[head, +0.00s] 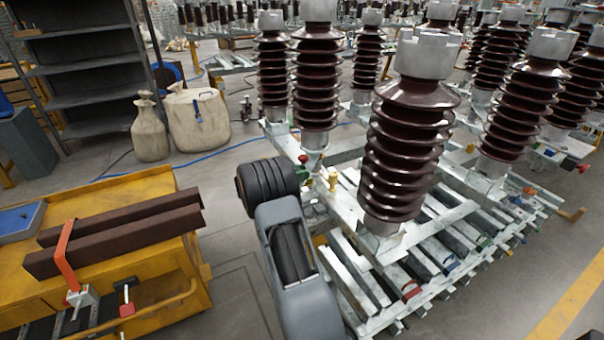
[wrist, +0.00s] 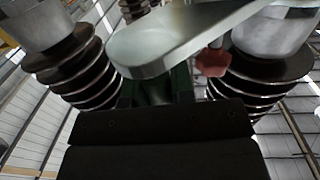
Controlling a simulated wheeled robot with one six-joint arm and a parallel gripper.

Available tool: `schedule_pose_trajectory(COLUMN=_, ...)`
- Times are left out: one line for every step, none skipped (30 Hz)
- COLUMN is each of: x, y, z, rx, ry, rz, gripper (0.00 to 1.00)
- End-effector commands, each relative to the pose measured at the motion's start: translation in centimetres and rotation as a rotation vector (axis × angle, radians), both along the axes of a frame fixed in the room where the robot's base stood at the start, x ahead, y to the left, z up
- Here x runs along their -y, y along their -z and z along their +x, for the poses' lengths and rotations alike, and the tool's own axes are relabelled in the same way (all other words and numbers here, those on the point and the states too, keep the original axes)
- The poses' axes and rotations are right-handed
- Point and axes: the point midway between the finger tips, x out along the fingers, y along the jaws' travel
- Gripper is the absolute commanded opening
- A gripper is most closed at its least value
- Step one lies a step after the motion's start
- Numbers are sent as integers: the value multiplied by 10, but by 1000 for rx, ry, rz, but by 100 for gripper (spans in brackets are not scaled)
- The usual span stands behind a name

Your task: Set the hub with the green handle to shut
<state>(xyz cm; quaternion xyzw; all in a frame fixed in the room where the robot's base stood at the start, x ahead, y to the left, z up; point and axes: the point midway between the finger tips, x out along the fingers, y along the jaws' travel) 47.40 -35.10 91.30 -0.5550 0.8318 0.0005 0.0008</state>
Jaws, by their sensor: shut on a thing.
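My gripper (wrist: 155,108) shows as dark jaws at the bottom of the wrist view. It is shut on the green handle (wrist: 179,84), of which only dark green parts show above the jaw edge. A pale grey metal piece (wrist: 185,38) crosses above the handle and hides part of it. In the head view my arm covers the jaws, and a little green (head: 303,174) shows just past my wrist. The hub itself is mostly hidden, so I cannot tell its setting.
A red handle (wrist: 213,60) is close on the right in the wrist view. A yellow fitting (head: 333,178) stands beside my wrist. Brown ribbed insulators (head: 407,150) rise close by on a metal frame. A yellow cart (head: 150,255) is at left, with bare floor between.

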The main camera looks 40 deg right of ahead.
Motion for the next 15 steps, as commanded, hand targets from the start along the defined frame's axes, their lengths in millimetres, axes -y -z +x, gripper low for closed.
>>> schedule_pose_trajectory(x=-3, y=4, z=0, rx=-8, ry=1, rz=7, gripper=0)
schedule_pose_trajectory(x=-3, y=4, z=0, rx=-8, ry=1, rz=7, gripper=0)
schedule_pose_trajectory(x=-3, y=4, z=0, rx=-8, ry=1, rz=7, gripper=0)
schedule_pose_trajectory(x=-3, y=4, z=0, rx=-8, ry=1, rz=7, gripper=0)
schedule_pose_trajectory(x=-3, y=4, z=0, rx=-8, ry=1, rz=7, gripper=0)
schedule_pose_trajectory(x=-3, y=4, z=-1, rx=-8, ry=1, rz=7, gripper=0)
schedule_pose_trajectory(x=-3, y=4, z=-1, rx=-9, ry=1, rz=7, gripper=24)
schedule_pose_trajectory(x=-3, y=4, z=-1, rx=-9, ry=1, rz=7, gripper=27)
schedule_pose_trajectory(x=-3, y=4, z=-1, rx=-8, ry=1, rz=7, gripper=30)
schedule_pose_trajectory(x=-3, y=4, z=-1, rx=-8, ry=2, rz=6, gripper=33)
schedule_pose_trajectory(x=-2, y=4, z=-1, rx=-8, ry=3, rz=5, gripper=36)
schedule_pose_trajectory(x=-1, y=3, z=-1, rx=-7, ry=4, rz=5, gripper=40)
schedule_pose_trajectory(x=0, y=3, z=-2, rx=-6, ry=5, rz=5, gripper=43)
schedule_pose_trajectory(x=0, y=3, z=-2, rx=-5, ry=6, rz=4, gripper=46)
schedule_pose_trajectory(x=1, y=2, z=-2, rx=-5, ry=6, rz=4, gripper=48)
